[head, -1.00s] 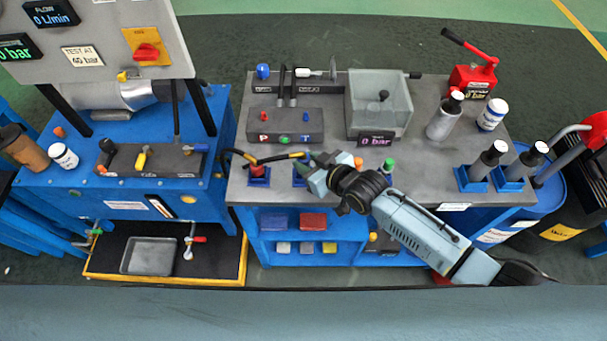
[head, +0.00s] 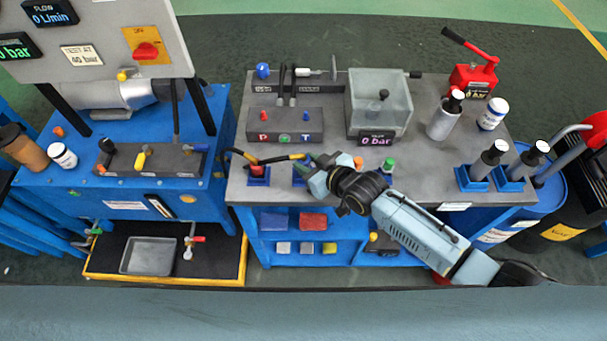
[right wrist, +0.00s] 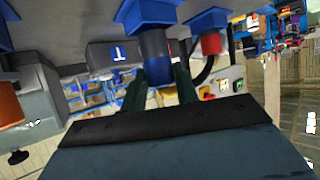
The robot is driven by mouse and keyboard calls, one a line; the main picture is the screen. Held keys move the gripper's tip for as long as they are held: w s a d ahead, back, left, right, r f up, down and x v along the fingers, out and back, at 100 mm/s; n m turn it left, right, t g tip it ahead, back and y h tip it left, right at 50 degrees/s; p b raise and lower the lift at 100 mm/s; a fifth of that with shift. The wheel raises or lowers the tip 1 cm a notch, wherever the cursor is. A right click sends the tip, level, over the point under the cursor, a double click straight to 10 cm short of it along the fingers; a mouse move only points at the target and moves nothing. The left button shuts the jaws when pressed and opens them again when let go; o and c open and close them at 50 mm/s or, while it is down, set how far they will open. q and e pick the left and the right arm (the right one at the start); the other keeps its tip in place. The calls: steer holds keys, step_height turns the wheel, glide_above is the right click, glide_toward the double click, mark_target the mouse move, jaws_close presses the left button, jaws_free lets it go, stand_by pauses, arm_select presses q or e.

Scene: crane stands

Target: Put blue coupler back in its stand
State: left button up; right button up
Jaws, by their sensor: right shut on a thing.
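My right gripper (head: 312,172) is shut on the blue coupler at the front of the grey bench. In the right wrist view, which looks upside down, the coupler (right wrist: 156,66) is a dark cylinder with a blue end, between the two fingers of my gripper (right wrist: 160,90). Its other end meets the blue stand (right wrist: 146,14); I cannot tell how deep it sits. In the head view the stand (head: 299,181) is partly hidden behind my gripper, and so is the coupler. My left gripper is not in view.
A red coupler (head: 257,170) stands in a blue stand just to the left. A black hose with a yellow band (head: 283,158) runs close by. A green-topped coupler (head: 389,164) is to the right. A clear box (head: 379,103) and a P/T block (head: 285,126) are behind.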

steer(key=shift+f+b, duration=0.8)
steer(key=shift+f, duration=0.3)
steer(key=o, duration=1.1)
steer(key=shift+s, duration=0.1)
steer(key=shift+p+v, duration=0.9)
steer(key=shift+p, duration=0.2)
steer(key=p+v, duration=0.2)
steer(key=v, duration=0.1)
steer(key=shift+p, duration=0.3)
steer(key=shift+d, duration=0.1)
